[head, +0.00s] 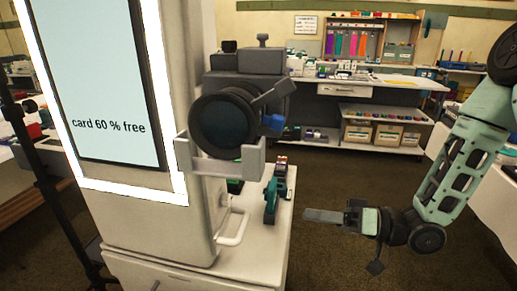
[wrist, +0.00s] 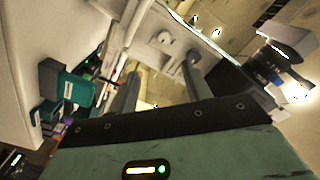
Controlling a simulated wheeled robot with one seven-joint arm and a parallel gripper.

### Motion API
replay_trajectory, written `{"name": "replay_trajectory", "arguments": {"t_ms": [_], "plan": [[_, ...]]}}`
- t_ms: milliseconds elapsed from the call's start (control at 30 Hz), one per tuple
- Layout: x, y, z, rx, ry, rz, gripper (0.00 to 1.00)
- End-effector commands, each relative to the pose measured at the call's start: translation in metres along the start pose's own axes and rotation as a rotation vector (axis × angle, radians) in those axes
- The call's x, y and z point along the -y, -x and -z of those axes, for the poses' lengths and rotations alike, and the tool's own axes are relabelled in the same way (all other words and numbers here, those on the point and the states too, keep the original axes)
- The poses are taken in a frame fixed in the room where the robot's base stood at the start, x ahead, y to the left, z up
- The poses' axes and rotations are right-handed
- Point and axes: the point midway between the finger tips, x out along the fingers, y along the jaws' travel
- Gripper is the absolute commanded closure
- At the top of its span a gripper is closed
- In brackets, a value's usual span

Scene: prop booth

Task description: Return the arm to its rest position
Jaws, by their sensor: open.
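My arm (head: 465,150) is at the right in the head view, bent at a low joint, its pale green links slanting down. My gripper (head: 310,215) points left from it, a little apart from the cabinet with the camera. In the wrist view, the two dark fingers of my gripper (wrist: 161,68) stand apart with nothing held between them.
A white booth with a lit screen (head: 105,80) stands left. A black camera (head: 225,115) sits in a grey bracket on it. Teal and black gear (head: 271,200) stands on the cabinet top (head: 262,235). A stocked workbench (head: 345,88) is behind. Open floor (head: 335,265) lies below my gripper.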

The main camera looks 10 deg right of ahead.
Motion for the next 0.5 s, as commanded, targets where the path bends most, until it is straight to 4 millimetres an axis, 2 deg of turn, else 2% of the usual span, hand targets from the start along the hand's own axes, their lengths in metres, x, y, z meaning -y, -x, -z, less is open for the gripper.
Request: {"name": "replay_trajectory", "arguments": {"t_ms": [200, 300, 400, 500], "plan": [[-0.019, -0.032, -0.009, 0.238, 0.177, -0.273, 0.51], [-0.027, -0.04, -0.012, 0.383, 0.275, -0.453, 0.51], [-0.024, -0.04, -0.013, 0.517, 0.345, -0.615, 0.51], [-0.009, -0.034, -0.015, 0.645, 0.383, -0.755, 0.51]]}}
